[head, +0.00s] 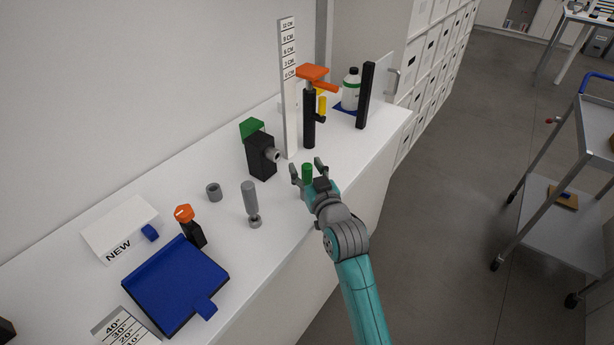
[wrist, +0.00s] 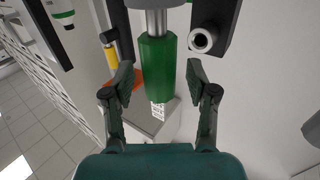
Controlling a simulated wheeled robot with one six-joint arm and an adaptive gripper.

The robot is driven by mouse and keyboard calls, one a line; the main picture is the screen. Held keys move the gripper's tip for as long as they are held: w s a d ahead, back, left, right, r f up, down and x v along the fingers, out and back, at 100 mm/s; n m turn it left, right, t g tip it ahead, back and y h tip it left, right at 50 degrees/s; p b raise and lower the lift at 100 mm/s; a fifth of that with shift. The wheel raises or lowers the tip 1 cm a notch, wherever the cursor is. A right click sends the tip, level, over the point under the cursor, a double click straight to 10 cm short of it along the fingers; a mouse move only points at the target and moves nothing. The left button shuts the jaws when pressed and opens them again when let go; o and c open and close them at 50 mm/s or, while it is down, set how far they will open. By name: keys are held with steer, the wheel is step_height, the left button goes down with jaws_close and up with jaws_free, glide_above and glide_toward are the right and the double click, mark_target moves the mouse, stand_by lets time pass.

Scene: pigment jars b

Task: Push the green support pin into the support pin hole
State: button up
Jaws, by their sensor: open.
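The green support pin (head: 307,174) is upright near the counter's front edge. In the wrist view its green grip (wrist: 157,68) shows with a grey shaft running up to a wider grey part at the top edge. My gripper (head: 306,167) is open, with one finger on each side of the green grip. In the wrist view a gap shows between my gripper (wrist: 162,88) and the pin on both sides. A black block (head: 261,157) with a grey round socket (head: 273,156) stands to the left. The socket's dark opening (wrist: 201,40) shows in the wrist view; I cannot tell whether it is the pin hole.
A height scale (head: 288,80) and a black post with an orange top (head: 313,73) stand behind. A bottle (head: 351,88) and a black upright (head: 366,95) are farther right.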

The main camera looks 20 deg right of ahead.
jaws_close()
